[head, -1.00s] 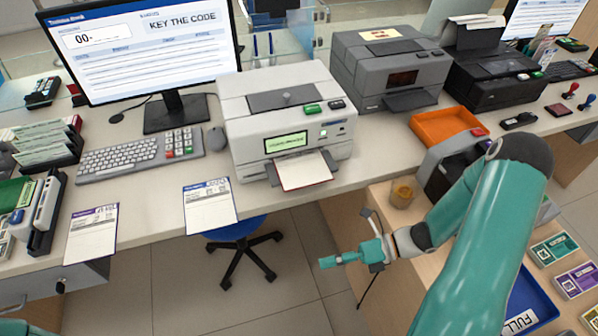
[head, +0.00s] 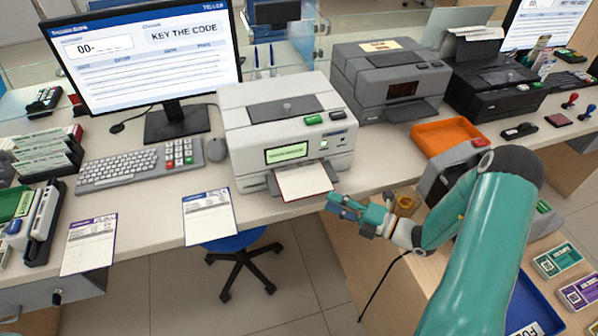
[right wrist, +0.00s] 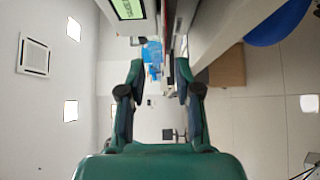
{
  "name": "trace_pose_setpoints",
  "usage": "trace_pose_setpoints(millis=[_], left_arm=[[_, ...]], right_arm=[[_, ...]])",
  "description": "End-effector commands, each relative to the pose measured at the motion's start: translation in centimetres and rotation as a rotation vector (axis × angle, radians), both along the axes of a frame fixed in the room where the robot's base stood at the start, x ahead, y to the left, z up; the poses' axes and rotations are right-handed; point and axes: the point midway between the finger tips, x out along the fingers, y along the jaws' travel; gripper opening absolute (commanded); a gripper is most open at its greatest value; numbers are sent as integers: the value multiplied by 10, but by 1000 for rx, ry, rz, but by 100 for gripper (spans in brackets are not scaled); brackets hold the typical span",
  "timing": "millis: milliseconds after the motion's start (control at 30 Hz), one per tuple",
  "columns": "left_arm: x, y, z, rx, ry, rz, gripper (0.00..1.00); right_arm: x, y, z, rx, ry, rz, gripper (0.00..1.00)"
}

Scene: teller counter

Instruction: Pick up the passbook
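The passbook (head: 303,181) sticks out of the front slot of the white passbook printer (head: 290,128), showing a pale page with a dark red edge. My right gripper (head: 338,202) is just right of and below the passbook's front edge in the head view, near the counter edge. In the right wrist view the right gripper's two fingers (right wrist: 159,72) are apart, with nothing clearly held. The printer's green display (right wrist: 127,9) shows at the top there. I cannot tell whether the passbook lies between the fingers. My left gripper is not in view.
A grey printer (head: 390,78) and an orange tray (head: 447,136) stand to the right. Paper slips (head: 210,215) overhang the counter's front edge. A blue stool (head: 234,240) stands below, with open floor around it.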

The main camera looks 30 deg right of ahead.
Motion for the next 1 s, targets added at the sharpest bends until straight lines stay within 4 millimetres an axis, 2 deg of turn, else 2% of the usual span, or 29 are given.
trace_pose_setpoints(millis=[167,500,800,833,1000], left_arm=[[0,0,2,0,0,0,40],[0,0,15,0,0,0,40],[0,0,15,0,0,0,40],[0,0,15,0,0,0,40],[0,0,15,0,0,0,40]], right_arm=[[9,5,-1,0,0,1,33],[47,23,-6,-2,-1,4,33],[53,26,-7,-1,0,1,33],[53,26,-7,-1,0,1,32],[53,26,-7,-1,0,1,3]])
